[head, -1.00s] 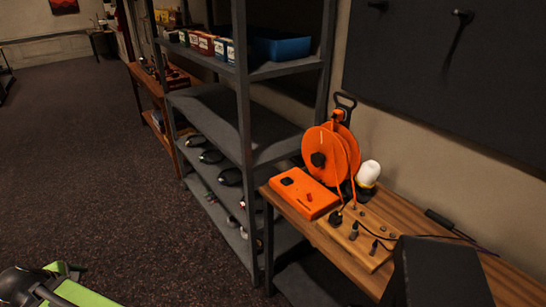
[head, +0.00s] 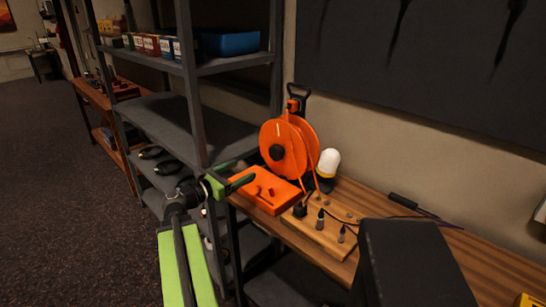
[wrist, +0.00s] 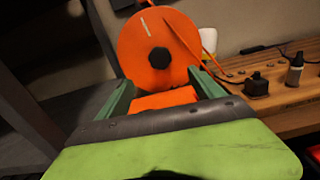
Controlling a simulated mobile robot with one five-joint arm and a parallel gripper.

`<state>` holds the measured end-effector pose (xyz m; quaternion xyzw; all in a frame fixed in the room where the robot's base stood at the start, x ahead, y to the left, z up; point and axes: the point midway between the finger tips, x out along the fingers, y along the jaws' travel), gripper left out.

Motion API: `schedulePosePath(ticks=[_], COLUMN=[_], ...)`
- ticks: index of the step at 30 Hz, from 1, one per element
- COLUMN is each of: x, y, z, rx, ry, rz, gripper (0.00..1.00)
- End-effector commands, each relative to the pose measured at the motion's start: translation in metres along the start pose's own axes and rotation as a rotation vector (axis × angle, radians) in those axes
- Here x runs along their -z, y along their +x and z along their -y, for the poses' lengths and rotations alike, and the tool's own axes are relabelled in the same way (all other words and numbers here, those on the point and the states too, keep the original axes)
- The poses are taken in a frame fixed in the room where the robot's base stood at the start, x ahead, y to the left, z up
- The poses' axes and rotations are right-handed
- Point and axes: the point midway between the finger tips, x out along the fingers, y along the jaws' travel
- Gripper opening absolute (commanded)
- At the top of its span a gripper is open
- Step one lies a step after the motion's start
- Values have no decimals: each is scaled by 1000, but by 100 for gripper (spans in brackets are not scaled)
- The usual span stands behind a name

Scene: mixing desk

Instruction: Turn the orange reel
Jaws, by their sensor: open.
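The orange reel (head: 287,147) stands upright at the back left of the wooden bench, with a dark hub knob and a pale mark on its face. It also shows ahead in the wrist view (wrist: 150,32). My gripper (head: 242,173) is open and empty, with green fingers on either side of the view. It is in front of and to the left of the reel, over the near end of the flat orange box (head: 264,190), apart from the reel. In the wrist view the gripper (wrist: 160,95) faces the reel's lower part, and the orange box shows between its fingers.
A white-topped bottle (head: 328,163) stands close right of the reel. A wooden block (head: 320,232) with plugs and a dark box (head: 408,262) are on the bench (head: 460,250). A grey shelf (head: 205,135) stands close left of the bench.

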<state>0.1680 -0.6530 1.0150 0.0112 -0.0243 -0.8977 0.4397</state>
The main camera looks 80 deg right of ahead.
Motion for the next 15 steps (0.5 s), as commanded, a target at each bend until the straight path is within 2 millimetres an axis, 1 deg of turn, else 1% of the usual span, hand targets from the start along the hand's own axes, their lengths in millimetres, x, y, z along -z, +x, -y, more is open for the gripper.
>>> schedulePosePath(ticks=[2,5,15], x=[0,0,0], y=[6,22,107], z=[-1,-1,-2], rx=[1,2,2], ry=[0,1,1], rz=[0,-1,-1], gripper=[77,77,77])
